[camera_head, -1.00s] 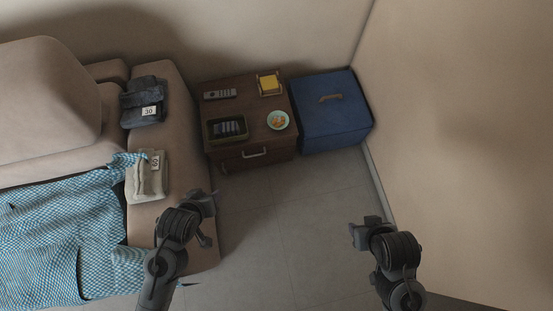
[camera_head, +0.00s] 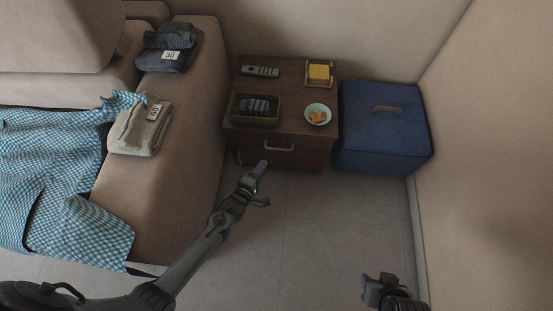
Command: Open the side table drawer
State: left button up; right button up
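The side table (camera_head: 292,70) is a dark brown wooden cabinet between the sofa and a blue box. Its drawer front (camera_head: 308,147) faces me, with a light metal bar handle (camera_head: 279,149). The drawer looks shut, flush with the table body. My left gripper (camera_head: 260,170) is just below and left of the handle, apparently apart from it, and it overlaps the lower left of the table front.
On the table top are a remote (camera_head: 260,71), a yellow block in a wooden holder (camera_head: 319,73), a dark tray (camera_head: 238,107) and a bowl (camera_head: 318,114). The sofa arm (camera_head: 185,160) stands at left, the blue box (camera_head: 383,132) at right. Floor (camera_head: 315,225) in front is clear.

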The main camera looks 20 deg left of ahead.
pick_arm(q)
jog(key=f+b+x, duration=0.1)
jog(key=b+x, duration=0.7)
jog(key=x, duration=0.4)
jog(key=shift+f, duration=0.35)
pick_arm(e)
notch_tip(320, 180, down, 9)
pick_arm(q)
jog(key=shift+d, duration=0.1)
pick_arm(e)
jog(key=shift+d+f, duration=0.1)
pick_arm(q)
grip_shut()
pick_arm(e)
jog(key=shift+d, duration=0.1)
